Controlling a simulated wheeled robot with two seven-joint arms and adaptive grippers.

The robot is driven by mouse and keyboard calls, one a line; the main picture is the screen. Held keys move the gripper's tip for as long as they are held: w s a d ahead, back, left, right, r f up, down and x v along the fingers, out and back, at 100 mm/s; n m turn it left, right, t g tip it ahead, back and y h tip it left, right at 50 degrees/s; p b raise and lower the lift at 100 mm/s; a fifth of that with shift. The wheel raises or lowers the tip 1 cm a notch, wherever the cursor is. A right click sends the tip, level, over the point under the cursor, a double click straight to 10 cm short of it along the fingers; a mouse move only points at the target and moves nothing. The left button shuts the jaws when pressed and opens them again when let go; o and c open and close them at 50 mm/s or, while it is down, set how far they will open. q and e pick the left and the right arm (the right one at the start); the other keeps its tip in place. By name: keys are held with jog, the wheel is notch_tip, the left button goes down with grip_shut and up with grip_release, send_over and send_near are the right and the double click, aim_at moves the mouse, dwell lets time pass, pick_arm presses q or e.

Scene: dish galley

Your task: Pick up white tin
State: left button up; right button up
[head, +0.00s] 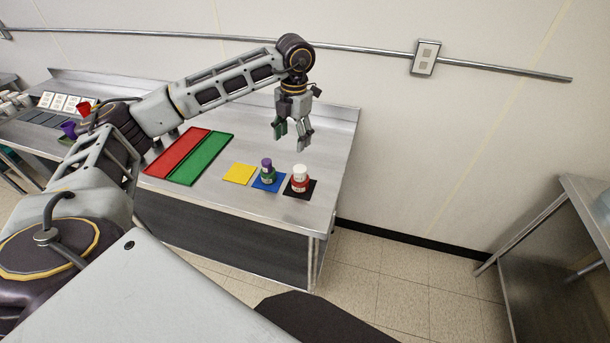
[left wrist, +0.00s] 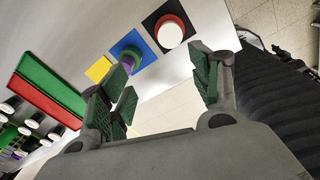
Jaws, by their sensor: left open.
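The white tin (head: 300,171) sits on top of a red tin (head: 299,185), which stands on a black square mat (head: 308,194) near the right end of the steel table. In the left wrist view the white tin (left wrist: 170,35) shows from above, with the red rim around it. My left gripper (head: 292,143) is open and empty, pointing down above the table, behind and higher than the white tin. In the left wrist view its fingers (left wrist: 165,95) are spread, with the tin beyond them. My right gripper is not in view.
A purple tin (head: 267,163) sits on a green tin (head: 267,177) on a blue mat (head: 258,184), just left of the white tin. A yellow mat (head: 238,174) and red and green panels (head: 201,158) lie further left. The wall is behind the table.

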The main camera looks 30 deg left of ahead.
aim_at(300, 169)
pick_arm(q)
jog(key=shift+w+d+m+h, duration=0.15)
jog(key=shift+d+m, duration=0.2)
jog(key=shift+m, duration=1.8)
jog(key=shift+w+d+m+h, duration=0.1)
jog(key=shift+d+m, duration=0.25)
jog(key=shift+m, duration=1.85)
jog(key=shift+w+d+m+h, duration=0.15)
jog(key=shift+d+m, duration=0.2)
jog(key=shift+m, duration=1.8)
jog(key=shift+s, duration=0.1)
jog(key=shift+f, duration=0.1)
jog(key=shift+f+p, duration=0.6)
jog(key=shift+f, duration=3.65)
